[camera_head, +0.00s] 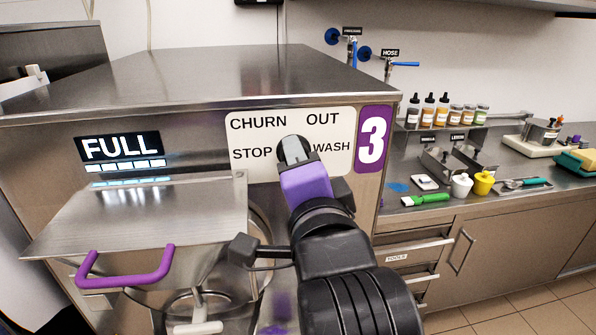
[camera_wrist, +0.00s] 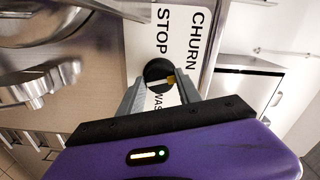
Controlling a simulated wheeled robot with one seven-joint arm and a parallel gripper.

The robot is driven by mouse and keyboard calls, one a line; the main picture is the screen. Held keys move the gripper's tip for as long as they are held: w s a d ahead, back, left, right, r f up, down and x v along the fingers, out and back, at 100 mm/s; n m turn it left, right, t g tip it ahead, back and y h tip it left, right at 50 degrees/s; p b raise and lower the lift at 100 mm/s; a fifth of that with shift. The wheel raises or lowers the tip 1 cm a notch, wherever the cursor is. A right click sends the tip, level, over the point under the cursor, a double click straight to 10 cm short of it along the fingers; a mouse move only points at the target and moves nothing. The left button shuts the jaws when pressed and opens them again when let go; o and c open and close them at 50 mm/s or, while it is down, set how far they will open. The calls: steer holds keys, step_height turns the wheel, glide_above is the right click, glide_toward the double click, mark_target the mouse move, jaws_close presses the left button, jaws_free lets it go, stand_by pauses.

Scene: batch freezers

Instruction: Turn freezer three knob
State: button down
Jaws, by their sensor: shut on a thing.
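The freezer three knob (camera_wrist: 154,74) is round and dark, on the white label panel (camera_head: 248,139) marked CHURN, OUT, STOP and WASH. In the wrist view a small yellow mark shows on the knob's right side. My gripper (camera_wrist: 161,92) is shut on the knob, with one grey finger on each side of it. In the head view my gripper (camera_head: 293,155) covers most of the knob, so its setting is hard to read there. A purple sign (camera_head: 373,139) with a white 3 is right of the panel. The display (camera_head: 118,148) reads FULL.
A purple handle (camera_head: 125,279) and metal lid (camera_head: 140,222) stick out at the freezer's front left, beside my arm. A counter (camera_head: 490,165) with bottles, cups and tools is at right. Floor (camera_head: 530,315) shows at lower right.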

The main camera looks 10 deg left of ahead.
steer(key=shift+f+m+b, duration=0.2)
steer(key=shift+m+b, duration=6.6)
steer(key=shift+m, duration=3.7)
steer(key=c, duration=0.8)
jaws_free()
steer(key=shift+r, duration=0.1)
steer(key=shift+c, duration=0.2)
